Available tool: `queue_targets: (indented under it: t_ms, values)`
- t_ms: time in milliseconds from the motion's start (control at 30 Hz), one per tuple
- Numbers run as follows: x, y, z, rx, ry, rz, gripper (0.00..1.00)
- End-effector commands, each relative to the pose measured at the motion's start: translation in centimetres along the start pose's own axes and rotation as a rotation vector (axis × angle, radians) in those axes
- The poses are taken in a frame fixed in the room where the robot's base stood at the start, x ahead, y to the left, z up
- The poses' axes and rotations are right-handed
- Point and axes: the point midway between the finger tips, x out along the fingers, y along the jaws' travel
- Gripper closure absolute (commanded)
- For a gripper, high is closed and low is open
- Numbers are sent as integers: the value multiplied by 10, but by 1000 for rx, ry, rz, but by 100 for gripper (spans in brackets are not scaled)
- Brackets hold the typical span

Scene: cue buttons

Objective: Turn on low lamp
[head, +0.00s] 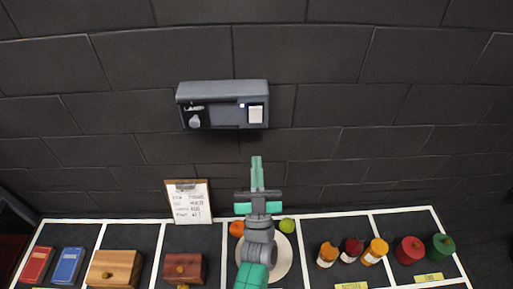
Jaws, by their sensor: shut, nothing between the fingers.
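A grey box (222,92) is fixed to the dark block wall, above and slightly left of my gripper. A tiny bluish-white spot (242,105) shows beside the white part. I cannot tell which part is the low lamp. My gripper (257,161) points up toward the wall with its green fingers together, empty, below the box in the picture and apart from it.
The table below is divided by white strips (330,218). It carries a clipboard (189,201), red and blue books (67,265), wooden boxes (114,268), a plate (283,262) with fruit, bottles (328,254) and red and green containers (409,250). The wall between gripper and box looks clear.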

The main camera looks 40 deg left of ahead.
Motion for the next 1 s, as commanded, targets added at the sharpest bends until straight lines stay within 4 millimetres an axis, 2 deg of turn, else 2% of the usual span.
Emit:
queue_targets:
  t_ms: [33, 100, 300, 900, 1000]
  values:
    - [-14, 1, 6, 0, -2, 2, 100]
    - [-27, 1, 7, 0, -1, 2, 100]
    - [-47, 0, 10, -1, 0, 1, 100]
    - [-49, 0, 9, 0, 0, 0, 100]
    - [-39, 7, 0, -15, 3, 15, 100]
